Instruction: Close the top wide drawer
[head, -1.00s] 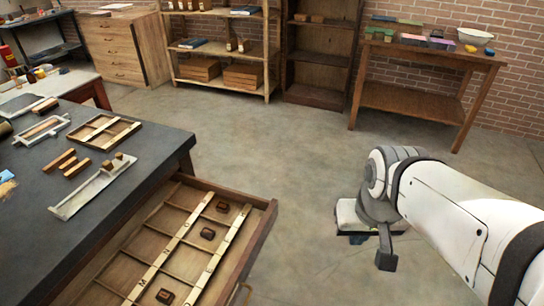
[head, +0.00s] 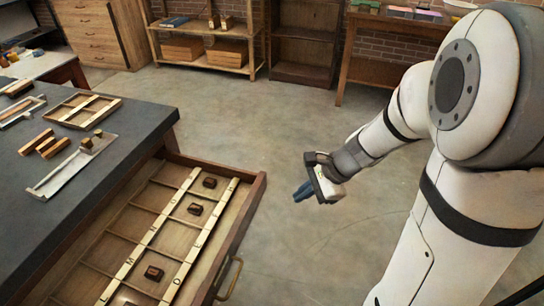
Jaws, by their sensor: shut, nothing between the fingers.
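The top wide drawer (head: 257,190) is pulled out from under the dark-topped work table (head: 105,165) at the left. It is wooden, with compartments, lettered pale strips and several small dark blocks inside. A curved brass handle (head: 232,279) is on its front face, at the bottom of the head view. My gripper (head: 303,192) is shut and empty. It is in the air over open floor to the right of the drawer front, apart from it. The near part of the drawer is cut off by the picture's edge.
On the table top are a wooden divided tray (head: 84,109), a metal composing stick (head: 72,172) and wooden blocks (head: 44,146). Shelves (head: 215,45) and a side table (head: 380,70) stand along the brick wall. The floor (head: 240,110) between is clear.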

